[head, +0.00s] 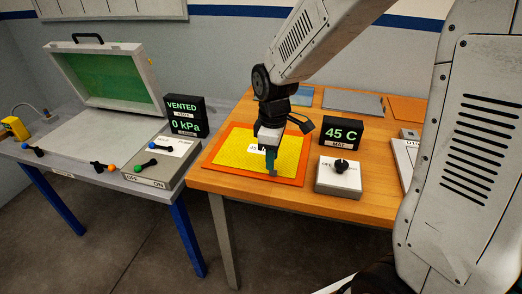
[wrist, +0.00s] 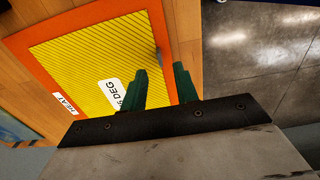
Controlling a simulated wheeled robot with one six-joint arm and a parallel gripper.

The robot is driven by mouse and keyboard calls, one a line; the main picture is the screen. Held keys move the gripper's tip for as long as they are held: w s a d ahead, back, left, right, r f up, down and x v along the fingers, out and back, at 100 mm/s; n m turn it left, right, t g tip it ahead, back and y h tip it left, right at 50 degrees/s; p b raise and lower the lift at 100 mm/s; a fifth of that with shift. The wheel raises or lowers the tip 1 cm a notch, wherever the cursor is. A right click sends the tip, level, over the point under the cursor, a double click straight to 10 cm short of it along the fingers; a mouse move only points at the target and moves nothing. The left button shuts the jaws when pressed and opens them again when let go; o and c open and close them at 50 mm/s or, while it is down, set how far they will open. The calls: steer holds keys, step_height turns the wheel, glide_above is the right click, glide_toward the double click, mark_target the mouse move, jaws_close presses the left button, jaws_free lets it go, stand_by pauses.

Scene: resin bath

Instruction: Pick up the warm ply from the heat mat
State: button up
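The warm ply (wrist: 100,60) is a yellow sheet with fine diagonal lines and a white label reading DEG. It lies flat on the orange heat mat (wrist: 45,50), and also shows in the head view (head: 236,150) on the mat (head: 216,172). A small grey upright tab (wrist: 159,57) stands near the ply's edge. My gripper (wrist: 161,68) points down over that edge, its two green fingers apart, with the tab appearing between and just beyond the tips. In the head view my gripper (head: 271,167) is low over the ply's front right; contact cannot be told.
A display (head: 342,134) reads 45 C, with a knob box (head: 339,176) close right of the mat. Flat sheets (head: 353,103) lie behind. On the left table (head: 95,170) stand an open green-lined lid (head: 103,75), a display reading 0 kPa (head: 185,117) and a switch box (head: 163,160).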

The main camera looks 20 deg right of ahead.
step_height(320, 180, down, 4)
steer(key=shift+a+r, duration=0.1)
steer(key=shift+r, duration=0.15)
steer(key=shift+c, duration=0.3)
jaws_close()
